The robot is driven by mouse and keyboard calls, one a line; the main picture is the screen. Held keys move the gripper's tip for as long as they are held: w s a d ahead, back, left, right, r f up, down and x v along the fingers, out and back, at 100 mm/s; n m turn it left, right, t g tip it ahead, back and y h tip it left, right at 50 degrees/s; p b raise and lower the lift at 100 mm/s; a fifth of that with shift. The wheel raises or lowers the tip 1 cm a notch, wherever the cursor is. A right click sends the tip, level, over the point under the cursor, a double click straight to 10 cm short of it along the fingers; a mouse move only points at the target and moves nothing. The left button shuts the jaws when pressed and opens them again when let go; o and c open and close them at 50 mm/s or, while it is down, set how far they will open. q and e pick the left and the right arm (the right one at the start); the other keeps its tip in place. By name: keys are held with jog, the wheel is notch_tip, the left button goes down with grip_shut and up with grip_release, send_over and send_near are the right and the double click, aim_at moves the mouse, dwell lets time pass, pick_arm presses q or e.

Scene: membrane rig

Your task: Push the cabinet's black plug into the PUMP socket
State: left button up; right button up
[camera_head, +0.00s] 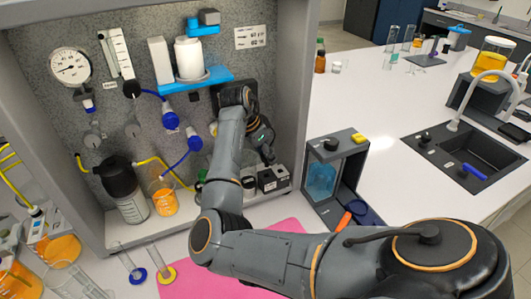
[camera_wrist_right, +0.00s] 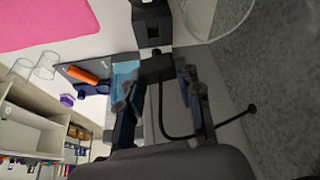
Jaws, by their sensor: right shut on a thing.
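My right gripper (camera_head: 262,143) is inside the cabinet, at the right of its back wall. In the right wrist view the right gripper (camera_wrist_right: 158,74) is shut on the black plug (camera_wrist_right: 156,68). A black cable (camera_wrist_right: 165,120) curves from the plug to a point on the right. Dark socket boxes (camera_head: 271,179) stand on the cabinet floor below the gripper. A dark box (camera_wrist_right: 152,28) lies beyond the plug in the wrist view, apart from it. I cannot read which socket is PUMP. My left gripper is not in view.
The cabinet's right wall (camera_head: 297,75) is close to my right arm. A blue shelf (camera_head: 194,80) holds a white bottle. A dark bottle (camera_head: 124,190) and an orange beaker (camera_head: 162,195) stand left. A grey frame with blue liquid (camera_head: 322,178) stands outside, right.

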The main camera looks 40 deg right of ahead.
aim_at(264, 159)
jog(key=shift+f+b, duration=1.25)
jog(key=shift+f, duration=1.4)
jog(key=o, duration=1)
jog(key=v, duration=1.2)
jog(key=shift+w, duration=0.1)
